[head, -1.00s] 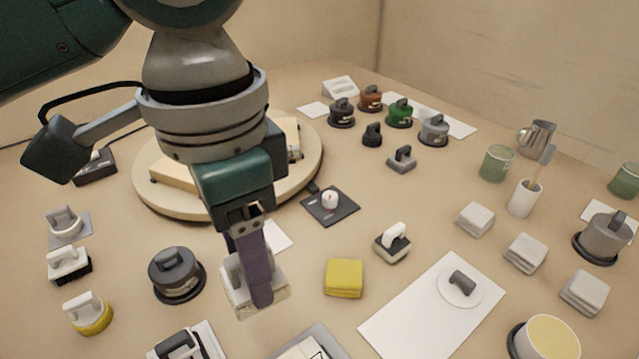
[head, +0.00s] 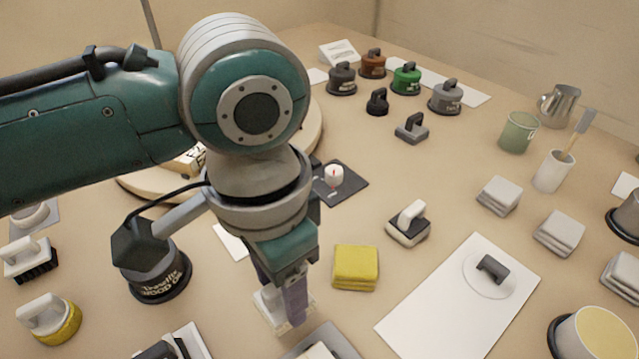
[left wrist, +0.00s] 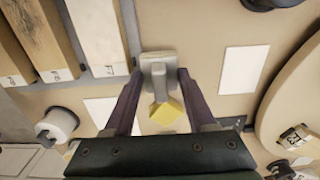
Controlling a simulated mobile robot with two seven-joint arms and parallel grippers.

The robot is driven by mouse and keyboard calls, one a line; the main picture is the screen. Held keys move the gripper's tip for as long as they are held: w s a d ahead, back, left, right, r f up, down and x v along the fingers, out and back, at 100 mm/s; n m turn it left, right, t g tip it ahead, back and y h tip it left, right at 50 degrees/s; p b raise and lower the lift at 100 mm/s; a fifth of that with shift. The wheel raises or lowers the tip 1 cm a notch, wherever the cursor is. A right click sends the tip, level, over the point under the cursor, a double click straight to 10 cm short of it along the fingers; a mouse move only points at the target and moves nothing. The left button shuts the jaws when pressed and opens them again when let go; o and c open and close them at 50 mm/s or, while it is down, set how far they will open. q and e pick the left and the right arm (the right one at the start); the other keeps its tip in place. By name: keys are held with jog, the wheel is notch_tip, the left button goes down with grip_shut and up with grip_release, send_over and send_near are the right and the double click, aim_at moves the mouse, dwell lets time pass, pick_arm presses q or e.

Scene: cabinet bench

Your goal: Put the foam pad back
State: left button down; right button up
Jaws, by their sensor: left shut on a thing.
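My left gripper (head: 283,300) is shut on a pale, light-grey pad with an upright handle (head: 268,309); I take this to be the foam pad. In the left wrist view the pad (left wrist: 158,60) shows between the two purple fingers of the gripper (left wrist: 160,92). In the head view the fingers hide part of the pad, and I cannot tell whether it touches the table. A folded yellow cloth or sponge (head: 355,268) lies just right of the gripper. My right gripper is not in view.
A grey tray (head: 345,338) lies just in front of the gripper. A black lidded tin (head: 160,285) stands left. A white sheet (head: 440,318) with a disc lies right, with grey folded stacks (head: 499,196) beyond. The round board (head: 315,140) stands behind my arm.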

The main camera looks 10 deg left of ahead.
aim_at(283, 306)
pick_arm(q)
notch_tip(283, 306, down, 4)
jog(key=shift+r+b, duration=0.1)
jog(key=shift+b, duration=0.65)
jog(key=shift+f, duration=0.35)
jog(key=shift+c, duration=1.1)
grip_release()
jog(key=shift+f, duration=0.15)
